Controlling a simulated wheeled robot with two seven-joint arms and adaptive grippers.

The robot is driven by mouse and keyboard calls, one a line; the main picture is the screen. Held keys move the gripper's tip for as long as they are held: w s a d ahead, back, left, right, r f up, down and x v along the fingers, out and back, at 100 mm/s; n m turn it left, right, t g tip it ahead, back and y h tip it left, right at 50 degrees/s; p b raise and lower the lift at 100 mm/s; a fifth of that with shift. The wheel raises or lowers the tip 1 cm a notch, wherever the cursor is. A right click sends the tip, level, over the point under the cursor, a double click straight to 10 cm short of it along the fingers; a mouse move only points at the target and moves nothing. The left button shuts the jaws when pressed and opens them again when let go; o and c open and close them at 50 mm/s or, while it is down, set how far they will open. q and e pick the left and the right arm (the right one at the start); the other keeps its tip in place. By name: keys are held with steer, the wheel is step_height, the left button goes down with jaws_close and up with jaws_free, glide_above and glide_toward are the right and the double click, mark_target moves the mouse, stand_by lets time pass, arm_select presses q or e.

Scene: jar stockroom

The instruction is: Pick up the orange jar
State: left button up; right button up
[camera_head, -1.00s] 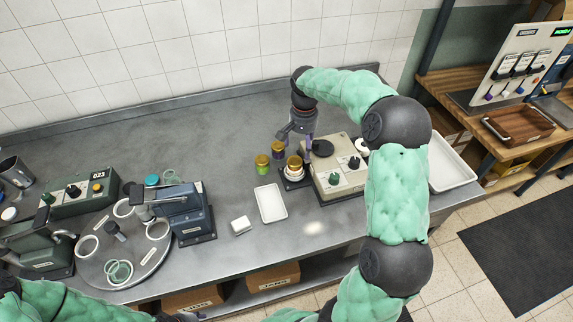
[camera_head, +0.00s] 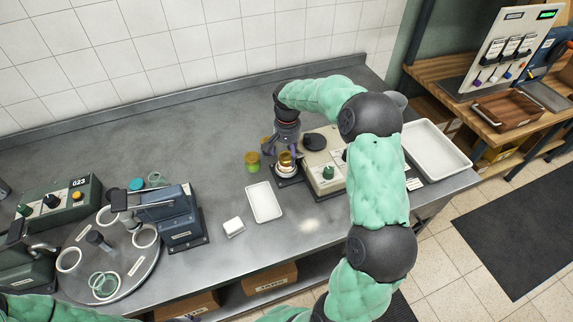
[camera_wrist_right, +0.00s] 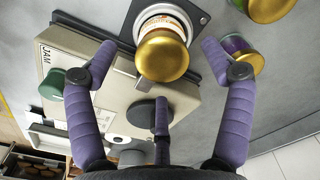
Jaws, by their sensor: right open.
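The orange jar (camera_head: 286,165) stands upright on the small round stand beside the beige machine. Its gold lid (camera_wrist_right: 163,56) and part of its pale orange-printed side show in the right wrist view. My right gripper (camera_head: 286,140) is open and empty just above it, pointing down. In the right wrist view the purple fingers (camera_wrist_right: 157,58) are spread, with the jar lid between the two long ones. I cannot tell whether any finger touches it. My left gripper is out of view; only green sleeve of my left arm shows at lower left.
A green jar (camera_head: 252,163) stands close to the left, and a purple jar (camera_wrist_right: 236,45) stands close behind. The beige machine (camera_head: 325,165) is right beside the stand. A white tray (camera_head: 265,203) and a small white block (camera_head: 234,227) lie in front. The back left counter is clear.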

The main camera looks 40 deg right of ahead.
mark_target(287, 156)
step_height(287, 156, down, 4)
steer(key=shift+w+f+b, duration=0.1)
steer(key=shift+w+b, duration=0.05)
steer(key=shift+b, duration=0.25)
jaws_close()
